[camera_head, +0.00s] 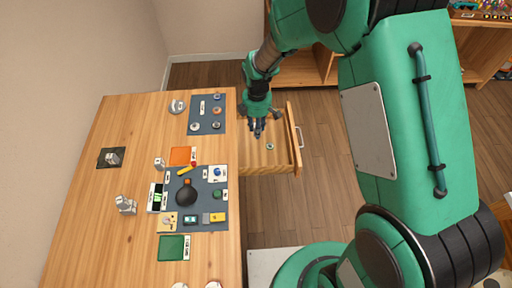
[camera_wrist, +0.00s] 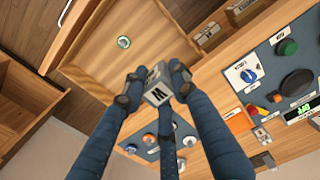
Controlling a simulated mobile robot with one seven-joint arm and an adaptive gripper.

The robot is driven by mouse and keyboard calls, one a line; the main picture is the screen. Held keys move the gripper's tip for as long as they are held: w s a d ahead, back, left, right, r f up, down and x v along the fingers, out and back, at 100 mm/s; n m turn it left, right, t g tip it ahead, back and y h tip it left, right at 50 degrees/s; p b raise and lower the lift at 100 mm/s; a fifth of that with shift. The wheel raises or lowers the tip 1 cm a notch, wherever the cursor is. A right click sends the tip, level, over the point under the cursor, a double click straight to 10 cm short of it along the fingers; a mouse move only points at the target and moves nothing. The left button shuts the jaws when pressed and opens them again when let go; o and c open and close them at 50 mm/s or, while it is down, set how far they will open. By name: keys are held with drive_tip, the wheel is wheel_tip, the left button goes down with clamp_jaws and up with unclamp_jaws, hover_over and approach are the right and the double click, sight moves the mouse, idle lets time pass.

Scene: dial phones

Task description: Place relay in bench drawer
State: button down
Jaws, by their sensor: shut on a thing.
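My gripper (camera_head: 257,132) is over the open bench drawer (camera_head: 262,166), near its back left part. In the wrist view my gripper (camera_wrist: 155,84) is shut on a small grey block with a dark mark on its pale face, which looks like the relay (camera_wrist: 157,94). The relay is held between the fingertips, above the wooden floor of the drawer (camera_wrist: 150,20); the exact height cannot be told. In the head view the fingers mostly hide the relay. The drawer is pulled out from the bench's right side.
A small round green-and-white piece (camera_head: 270,146) lies in the drawer. The bench top (camera_head: 110,230) holds a dark panel of knobs and buttons (camera_head: 205,200), a blue-grey mat with small parts (camera_head: 207,108), an orange card (camera_head: 183,155) and a green card (camera_head: 173,248). Much of the drawer floor is bare.

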drive_tip(key=w+d+b, duration=0.1)
drive_tip(key=w+d, duration=0.2)
drive_tip(key=d, duration=0.1)
drive_tip(key=f, duration=1.8)
drive_tip(key=shift+s+a, duration=0.15)
drive_tip(key=shift+a, duration=0.2)
drive_tip(key=w+a+b, duration=0.1)
drive_tip(key=w, duration=0.4)
drive_tip(key=w+a+f, duration=0.1)
drive_tip(key=w, duration=0.4)
drive_tip(key=w+a+b, duration=0.1)
drive_tip(key=w, duration=0.4)
drive_tip(key=shift+w+f+b, duration=0.2)
drive_tip(key=shift+w+b, duration=0.15)
drive_tip(key=shift+f+b, duration=0.5)
drive_tip(key=shift+f, duration=1.25)
drive_tip(key=shift+f, duration=0.15)
